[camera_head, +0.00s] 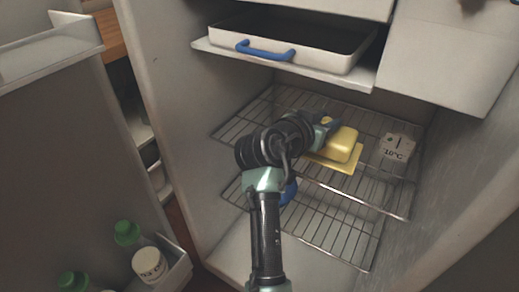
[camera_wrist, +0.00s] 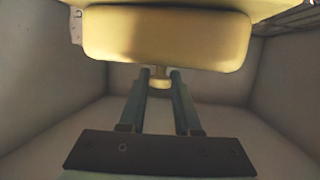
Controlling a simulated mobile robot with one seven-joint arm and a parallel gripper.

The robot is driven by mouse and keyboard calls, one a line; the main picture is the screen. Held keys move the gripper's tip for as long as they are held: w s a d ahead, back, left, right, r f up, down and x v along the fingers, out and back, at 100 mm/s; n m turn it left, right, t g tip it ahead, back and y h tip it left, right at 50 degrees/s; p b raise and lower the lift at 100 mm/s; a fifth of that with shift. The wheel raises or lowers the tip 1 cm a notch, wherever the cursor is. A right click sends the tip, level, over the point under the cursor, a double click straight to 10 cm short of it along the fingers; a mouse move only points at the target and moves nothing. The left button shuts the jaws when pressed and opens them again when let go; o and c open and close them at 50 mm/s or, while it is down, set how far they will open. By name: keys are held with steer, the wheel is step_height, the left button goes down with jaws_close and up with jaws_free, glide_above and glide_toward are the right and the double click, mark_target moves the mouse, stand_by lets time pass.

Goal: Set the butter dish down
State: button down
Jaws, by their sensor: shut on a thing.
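The yellow butter dish (camera_head: 341,146) is inside the open fridge, at the upper wire rack. It has a rounded lid over a flat yellow base plate. My gripper (camera_head: 326,128) reaches in from the front and meets the dish at its left side in the head view. In the wrist view the dish (camera_wrist: 168,38) fills the top, and my gripper (camera_wrist: 160,78) is shut on a small yellow knob of the dish between its fingertips. I cannot tell whether the base plate touches the rack.
The upper wire rack (camera_head: 240,126) has free room to the left. A white thermometer block (camera_head: 397,148) stands right of the dish. A white tray with a blue handle (camera_head: 265,50) sits on a shelf above. The open door holds green-capped bottles (camera_head: 149,262).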

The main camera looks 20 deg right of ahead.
steer(key=shift+d+r, duration=0.15)
steer(key=shift+d, duration=0.35)
steer(key=shift+w+a+g+b, duration=0.1)
steer(key=shift+w+g+b, duration=0.2)
steer(key=shift+w+b, duration=0.1)
steer(key=shift+w+a+f+b, duration=0.55)
steer(key=shift+w+a+b, duration=0.6)
steer(key=shift+w+a, duration=0.85)
steer(key=shift+w+a+f+b, duration=0.6)
steer(key=shift+w+a+b, duration=0.75)
steer(key=shift+w, duration=1.1)
steer(key=shift+w+a+f+b, duration=0.55)
steer(key=shift+w+a+b, duration=0.4)
steer(key=shift+w+a, duration=1.15)
steer(key=shift+w+d+r, duration=0.1)
steer(key=shift+w+d, duration=0.05)
steer(key=c, duration=0.6)
jaws_free()
steer(key=shift+f, duration=0.2)
steer(key=shift+r, duration=0.1)
